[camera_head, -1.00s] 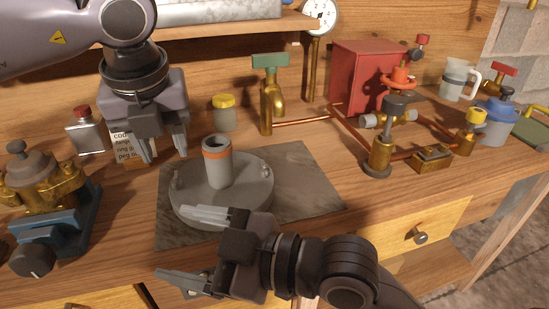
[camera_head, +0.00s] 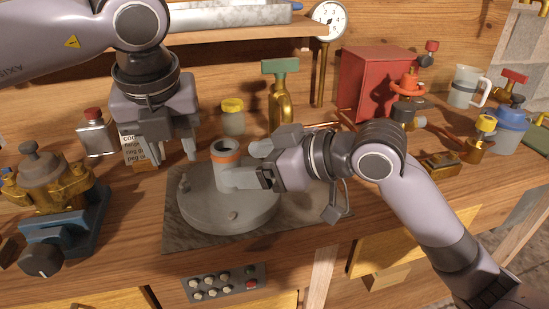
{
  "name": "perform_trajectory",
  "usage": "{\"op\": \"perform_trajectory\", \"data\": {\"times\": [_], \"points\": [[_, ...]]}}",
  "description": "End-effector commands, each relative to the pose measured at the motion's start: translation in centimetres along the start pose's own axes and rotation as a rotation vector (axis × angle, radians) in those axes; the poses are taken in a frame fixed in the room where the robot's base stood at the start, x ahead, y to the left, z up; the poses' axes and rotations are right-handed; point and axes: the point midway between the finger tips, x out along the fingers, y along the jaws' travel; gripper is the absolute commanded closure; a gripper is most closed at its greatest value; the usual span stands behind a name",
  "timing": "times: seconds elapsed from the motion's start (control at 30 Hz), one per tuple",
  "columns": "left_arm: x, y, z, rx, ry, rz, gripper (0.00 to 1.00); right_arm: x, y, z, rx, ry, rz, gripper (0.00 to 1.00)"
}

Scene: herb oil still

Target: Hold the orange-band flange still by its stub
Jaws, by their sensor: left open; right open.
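The orange-band flange (camera_head: 215,206) is a grey round plate lying flat on a dark mat (camera_head: 180,239). Its upright stub (camera_head: 225,168) has an orange band near the top. My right gripper (camera_head: 246,166) is open at the right side of the stub. One finger reaches low beside the stub and the other shows higher, behind it to the right. I cannot tell whether either touches the stub. My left gripper (camera_head: 175,157) is open and empty, pointing down behind and left of the stub.
A yellow-capped jar (camera_head: 232,118) and a brass valve with a green handle (camera_head: 280,100) stand behind. A brass fitting in a blue vise (camera_head: 62,215) is at the left. A red box (camera_head: 375,85) and copper piping stand at the right. A button panel (camera_head: 224,283) shows at the front.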

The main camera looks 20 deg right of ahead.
Motion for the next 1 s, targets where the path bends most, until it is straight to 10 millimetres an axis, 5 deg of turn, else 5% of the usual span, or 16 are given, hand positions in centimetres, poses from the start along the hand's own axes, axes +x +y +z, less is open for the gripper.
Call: {"op": "perform_trajectory", "data": {"times": [0.3,0.77,1.0], "points": [[0.0,0.0,0.0,0.000,0.000,0.000,0.57,5.2,0.0,0.0,0.001,0.001,-0.001,0.24],[0.0,0.0,0.0,0.000,0.000,0.000,0.57,6.4,-0.1,0.0,-0.002,0.000,0.000,0.24],[0.0,0.0,0.0,0.000,0.000,0.000,0.57,6.4,-0.1,0.0,-0.002,0.000,0.000,0.95]]}}
